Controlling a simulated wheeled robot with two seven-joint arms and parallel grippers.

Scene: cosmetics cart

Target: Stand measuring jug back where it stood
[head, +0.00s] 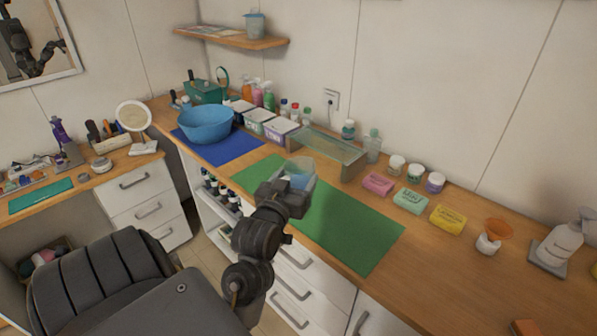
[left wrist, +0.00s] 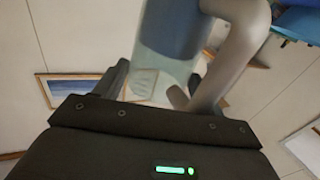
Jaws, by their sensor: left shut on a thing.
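The measuring jug (head: 301,168) is clear, with blue in it. It is above the green mat (head: 345,228) in the head view, in my left gripper (head: 294,184). In the left wrist view the jug (left wrist: 172,45) fills the top middle, with its thick grey handle (left wrist: 243,50) to the right. My left gripper (left wrist: 157,88) is shut on it; which part the fingers pinch is not clear. The gripper hides the jug's lower part in the head view. My right gripper is not in view.
A blue bowl (head: 206,124) stands on a blue mat (head: 232,150) to the left. A glass riser (head: 327,146) stands behind the green mat. Soap bars, including a yellow one (head: 447,218), lie to its right. A wall shelf (head: 222,37) holds a clear container (head: 255,25).

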